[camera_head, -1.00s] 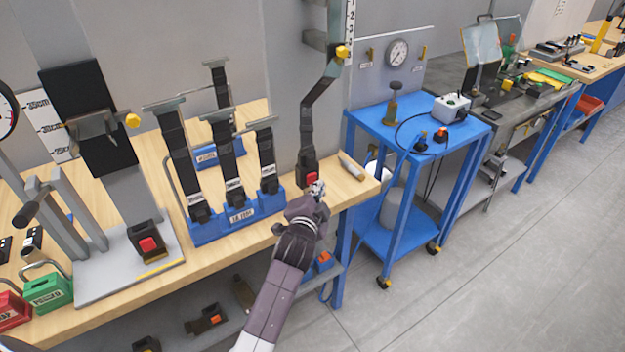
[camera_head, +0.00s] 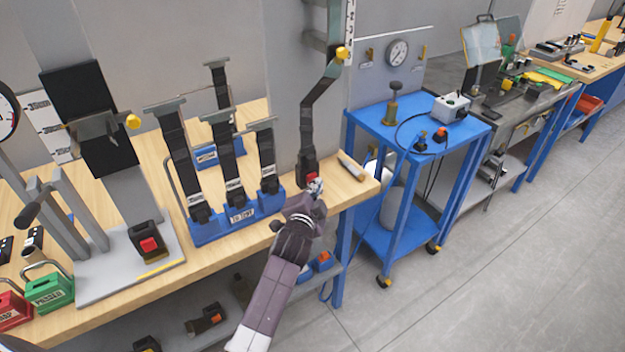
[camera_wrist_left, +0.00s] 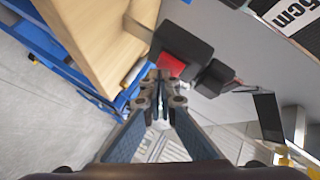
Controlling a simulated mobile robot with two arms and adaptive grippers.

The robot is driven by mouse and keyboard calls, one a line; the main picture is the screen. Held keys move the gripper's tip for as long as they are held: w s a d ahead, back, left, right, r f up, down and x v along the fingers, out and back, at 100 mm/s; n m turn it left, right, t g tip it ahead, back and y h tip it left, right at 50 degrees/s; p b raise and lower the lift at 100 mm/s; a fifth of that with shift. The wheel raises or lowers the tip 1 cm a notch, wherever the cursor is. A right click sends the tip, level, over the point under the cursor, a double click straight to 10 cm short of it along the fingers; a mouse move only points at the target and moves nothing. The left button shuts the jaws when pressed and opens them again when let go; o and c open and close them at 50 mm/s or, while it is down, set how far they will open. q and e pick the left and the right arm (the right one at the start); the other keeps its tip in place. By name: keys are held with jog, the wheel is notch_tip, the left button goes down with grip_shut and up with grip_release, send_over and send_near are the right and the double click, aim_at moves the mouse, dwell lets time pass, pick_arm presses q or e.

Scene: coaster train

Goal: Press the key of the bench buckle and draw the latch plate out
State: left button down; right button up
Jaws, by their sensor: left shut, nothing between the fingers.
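The black bench buckle (camera_head: 306,172) stands at the right end of the wooden bench, with a black strap (camera_head: 306,125) rising from it. Its red key (camera_head: 312,178) faces my left gripper (camera_head: 316,187), which is shut and empty. In the left wrist view the fingertips (camera_wrist_left: 160,75) are at the lower edge of the red key (camera_wrist_left: 171,66), on the black buckle body (camera_wrist_left: 183,42). I cannot tell whether they touch it or whether the key is pressed in. The latch plate is not clearly visible. My right gripper is out of view.
A blue rack (camera_head: 225,225) with several black straps stands left of the buckle. A second buckle with a red key (camera_head: 149,244) sits on a grey plate further left. A grey cylinder (camera_head: 352,168) lies to the right. A blue cart (camera_head: 415,130) stands beyond the bench end.

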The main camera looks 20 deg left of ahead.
pick_arm(q)
jog(key=shift+w+a, duration=0.2)
jog(key=shift+a, duration=0.1)
dwell(0.6)
jog(key=shift+s+d, duration=0.6)
jog(key=shift+d, duration=0.15)
jog(key=shift+p, duration=0.3)
